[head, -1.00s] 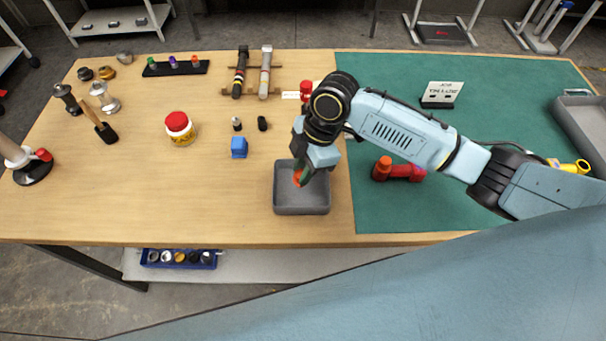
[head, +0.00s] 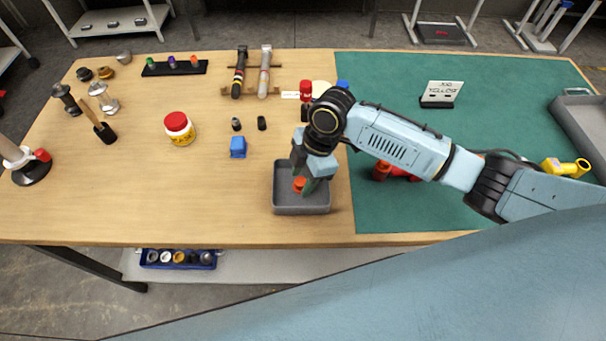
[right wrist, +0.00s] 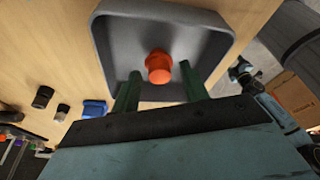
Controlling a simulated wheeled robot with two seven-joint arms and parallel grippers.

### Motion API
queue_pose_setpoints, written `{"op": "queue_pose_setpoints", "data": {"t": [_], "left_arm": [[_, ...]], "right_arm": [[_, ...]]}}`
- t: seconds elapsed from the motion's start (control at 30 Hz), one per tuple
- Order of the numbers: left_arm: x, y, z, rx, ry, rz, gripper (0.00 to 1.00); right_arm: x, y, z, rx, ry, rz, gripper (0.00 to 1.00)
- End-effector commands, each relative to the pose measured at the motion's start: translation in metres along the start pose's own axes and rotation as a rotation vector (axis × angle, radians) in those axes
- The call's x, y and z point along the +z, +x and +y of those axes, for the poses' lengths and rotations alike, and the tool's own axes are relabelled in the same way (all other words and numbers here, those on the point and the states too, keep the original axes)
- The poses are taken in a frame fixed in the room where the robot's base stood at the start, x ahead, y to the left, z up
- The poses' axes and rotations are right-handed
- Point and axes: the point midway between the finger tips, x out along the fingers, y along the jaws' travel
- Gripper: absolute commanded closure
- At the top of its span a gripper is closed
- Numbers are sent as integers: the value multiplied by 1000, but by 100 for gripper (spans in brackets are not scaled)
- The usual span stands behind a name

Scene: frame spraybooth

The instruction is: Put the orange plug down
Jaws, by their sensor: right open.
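The orange plug (head: 299,184) is in the grey tray (head: 302,208) near the front of the wooden bench top. In the right wrist view the orange plug (right wrist: 159,66) sits on the floor of the tray (right wrist: 222,38). My right gripper (head: 306,188) is at the tray with its fingers apart. In the right wrist view my right gripper (right wrist: 158,88) is open, with one dark green finger on each side of the plug and a gap to both. My left gripper is not in view.
A blue block (head: 238,147) and two small dark pieces lie left of the tray. A red-lidded jar (head: 179,128) stands farther left. Red fittings (head: 383,168) lie on the green mat (head: 410,215), partly behind my right arm.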

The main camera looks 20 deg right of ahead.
Motion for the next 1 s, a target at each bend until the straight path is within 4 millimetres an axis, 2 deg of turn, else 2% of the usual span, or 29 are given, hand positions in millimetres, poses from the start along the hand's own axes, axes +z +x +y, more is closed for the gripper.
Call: {"op": "queue_pose_setpoints", "data": {"t": [0.17, 0.5, 0.63, 0.8, 1.0], "left_arm": [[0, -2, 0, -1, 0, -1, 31], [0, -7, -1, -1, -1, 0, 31], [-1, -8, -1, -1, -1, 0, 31], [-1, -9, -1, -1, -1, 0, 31], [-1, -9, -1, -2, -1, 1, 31]], "right_arm": [[-1, -12, 1, 2, 0, 0, 56], [-1, -83, 1, 4, -1, 0, 56], [-1, -105, 1, 3, 0, -1, 56], [-1, -120, 0, 1, -1, 0, 56], [-1, -123, 0, 0, 0, 0, 56]]}}
